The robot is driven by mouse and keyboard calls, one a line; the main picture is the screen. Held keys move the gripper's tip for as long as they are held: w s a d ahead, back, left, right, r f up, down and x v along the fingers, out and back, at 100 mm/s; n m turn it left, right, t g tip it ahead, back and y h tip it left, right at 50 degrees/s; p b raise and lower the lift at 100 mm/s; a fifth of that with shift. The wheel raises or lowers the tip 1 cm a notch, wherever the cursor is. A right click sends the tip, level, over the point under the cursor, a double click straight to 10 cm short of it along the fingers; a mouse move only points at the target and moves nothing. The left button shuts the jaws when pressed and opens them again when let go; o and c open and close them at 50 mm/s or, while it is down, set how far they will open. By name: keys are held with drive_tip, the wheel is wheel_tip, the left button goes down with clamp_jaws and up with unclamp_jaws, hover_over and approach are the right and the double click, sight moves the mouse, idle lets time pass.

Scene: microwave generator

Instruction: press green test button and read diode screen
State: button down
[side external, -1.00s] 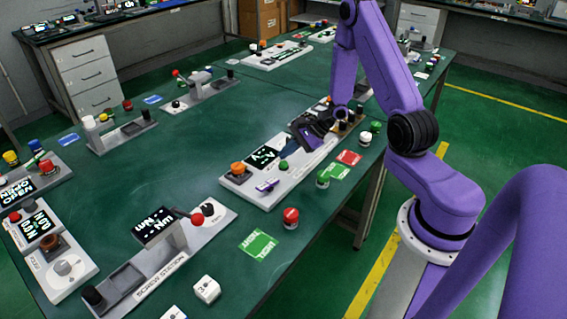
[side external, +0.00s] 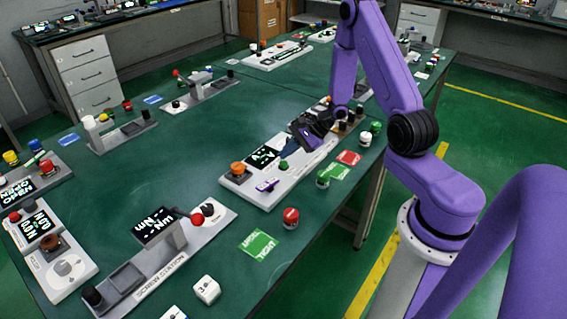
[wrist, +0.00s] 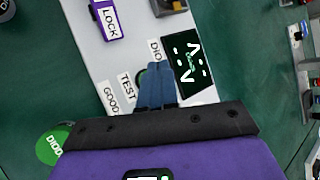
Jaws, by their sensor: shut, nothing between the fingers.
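The white test panel (side external: 248,193) lies on the green table under my gripper. Its green test button (side external: 283,165) shows just below my fingertips in the side view. In the wrist view my gripper (wrist: 155,72) is shut and empty, its blue fingertips over the button beside the TEST label (wrist: 126,87), hiding most of it. Whether they touch it I cannot tell. The black diode screen (side external: 264,156) is lit with white marks and small green ones; it also shows in the wrist view (wrist: 198,88), right of the fingers. I cannot read it surely.
A purple LOCK part (wrist: 107,24) and an orange knob (side external: 238,168) sit on the same panel. A red button cap (side external: 291,217) and green cards (side external: 258,243) lie in front. The screw station (side external: 150,283) stands at left front.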

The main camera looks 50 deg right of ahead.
drive_tip(key=shift+f, duration=0.15)
idle(0.4)
drive_tip(key=shift+f, duration=0.3)
drive_tip(key=shift+f, duration=0.5)
idle(0.9)
idle(0.3)
drive_tip(key=shift+r, duration=0.95)
drive_tip(key=shift+r, duration=0.1)
drive_tip(key=shift+r, duration=2.4)
